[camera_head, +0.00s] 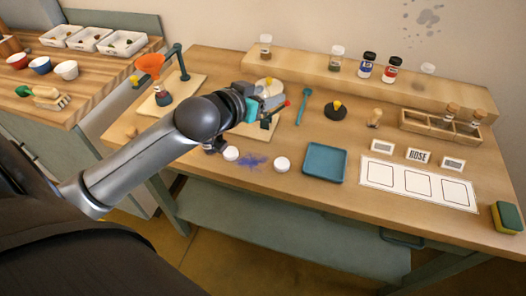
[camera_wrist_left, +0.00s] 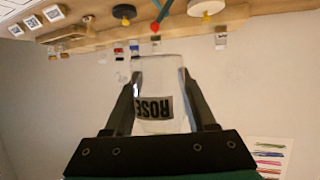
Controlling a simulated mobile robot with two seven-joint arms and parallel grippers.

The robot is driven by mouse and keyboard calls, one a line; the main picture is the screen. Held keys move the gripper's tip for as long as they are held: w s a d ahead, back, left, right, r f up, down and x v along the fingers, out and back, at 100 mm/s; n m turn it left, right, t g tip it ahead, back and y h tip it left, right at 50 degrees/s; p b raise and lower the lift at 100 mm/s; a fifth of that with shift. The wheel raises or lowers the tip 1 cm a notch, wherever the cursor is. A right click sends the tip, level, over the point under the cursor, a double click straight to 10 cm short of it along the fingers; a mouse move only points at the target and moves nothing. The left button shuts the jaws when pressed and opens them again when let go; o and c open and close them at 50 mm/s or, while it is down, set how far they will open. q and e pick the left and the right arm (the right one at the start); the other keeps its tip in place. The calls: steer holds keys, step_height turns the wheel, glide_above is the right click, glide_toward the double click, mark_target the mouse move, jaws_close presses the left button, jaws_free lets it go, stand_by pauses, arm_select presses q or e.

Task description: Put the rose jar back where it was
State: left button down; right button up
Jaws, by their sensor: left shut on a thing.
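My left gripper (camera_head: 262,106) is over the back middle-left of the table in the head view. In the left wrist view its two fingers (camera_wrist_left: 165,100) are shut on the rose jar (camera_wrist_left: 155,75), a clear glass jar with a ROSE label. The label reads upside down in that picture. The jar looks mostly clear, and its contents cannot be made out. In the head view the arm and gripper largely hide the jar. A ROSE card (camera_head: 418,156) stands behind a white mat (camera_head: 420,187) with three outlined boxes. My right gripper is not in view.
A raised back shelf (camera_head: 310,68) bears several jars, including a blue-labelled one (camera_head: 368,65) and a red-labelled one (camera_head: 391,70). A wooden rack (camera_head: 412,120) holds small jars. A teal tray (camera_head: 325,163) sits at the front. A funnel stand (camera_head: 183,62) is left of my gripper.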

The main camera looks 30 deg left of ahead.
arm_select(q)
steer(key=b, duration=0.4)
glide_above(265, 153)
step_height(265, 153, down, 13)
steer(key=shift+r, duration=0.1)
steer(key=shift+d+f+b, duration=0.1)
steer(key=shift+f+b, duration=0.45)
steer(key=shift+f, duration=1.55)
steer(key=shift+f, duration=0.2)
steer(key=shift+c, duration=1.1)
jaws_free()
steer(key=shift+r, duration=0.25)
steer(key=p+v, duration=0.2)
steer(key=v, duration=1)
steer(key=shift+p, duration=0.4)
